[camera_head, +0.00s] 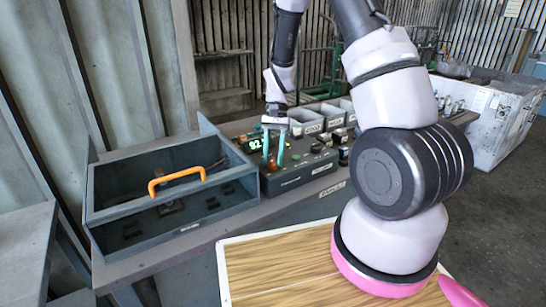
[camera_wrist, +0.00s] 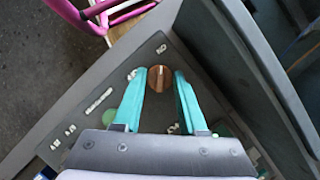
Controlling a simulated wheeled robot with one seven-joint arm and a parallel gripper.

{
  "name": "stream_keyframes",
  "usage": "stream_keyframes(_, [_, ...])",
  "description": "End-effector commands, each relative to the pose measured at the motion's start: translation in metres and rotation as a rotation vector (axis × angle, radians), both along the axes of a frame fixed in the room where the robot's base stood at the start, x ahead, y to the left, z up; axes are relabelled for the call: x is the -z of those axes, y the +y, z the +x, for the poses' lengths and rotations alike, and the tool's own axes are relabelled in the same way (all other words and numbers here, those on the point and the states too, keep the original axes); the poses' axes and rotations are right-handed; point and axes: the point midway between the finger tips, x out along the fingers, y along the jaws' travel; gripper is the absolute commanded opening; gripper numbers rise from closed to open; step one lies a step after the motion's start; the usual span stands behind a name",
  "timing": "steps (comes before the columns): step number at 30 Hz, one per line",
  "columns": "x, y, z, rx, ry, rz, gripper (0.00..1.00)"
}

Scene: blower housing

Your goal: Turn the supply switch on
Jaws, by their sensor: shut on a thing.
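The supply switch looks to be the round copper-brown knob (camera_wrist: 160,78) with a raised ridge on the dark sloped panel in the wrist view. My gripper (camera_wrist: 159,84) has its two teal fingers on either side of this knob, shut on it. The ridge points roughly up the picture; small white labels sit by the knob, too blurred to read surely. In the head view my gripper (camera_head: 273,160) reaches down onto the control box (camera_head: 312,172), beside a lit green display (camera_head: 254,144).
An open dark box (camera_head: 105,208) with an orange handle (camera_head: 177,178) stands left of the control box. Several grey bins (camera_head: 305,120) stand behind it. Small dark parts (camera_head: 341,137) sit at its right. A wood-topped surface (camera_head: 275,262) lies in front.

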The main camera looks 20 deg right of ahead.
Motion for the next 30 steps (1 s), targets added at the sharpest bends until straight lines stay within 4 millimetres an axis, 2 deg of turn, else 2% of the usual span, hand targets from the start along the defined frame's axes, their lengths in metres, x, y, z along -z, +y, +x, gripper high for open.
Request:
stream_keyframes(2, [0.000, 0.000, 0.001, 0.000, -0.002, 0.000, 0.00])
stream_keyframes(3, [0.000, 0.000, 0.001, 0.000, -0.002, 0.000, 0.45])
stream_keyframes(5, [0.000, 0.000, 0.001, 0.000, -0.002, 0.000, 0.68])
stream_keyframes(6, [0.000, 0.000, 0.001, 0.000, -0.002, 0.000, 0.71])
stream_keyframes(17, [-0.004, -0.001, 0.002, 0.000, -0.002, 0.000, 0.71])
stream_keyframes(20, [-0.016, -0.003, 0.007, 0.000, -0.005, 0.000, 0.71])
stream_keyframes(30, [-0.077, -0.015, 0.029, 0.001, -0.004, 0.000, 0.71])
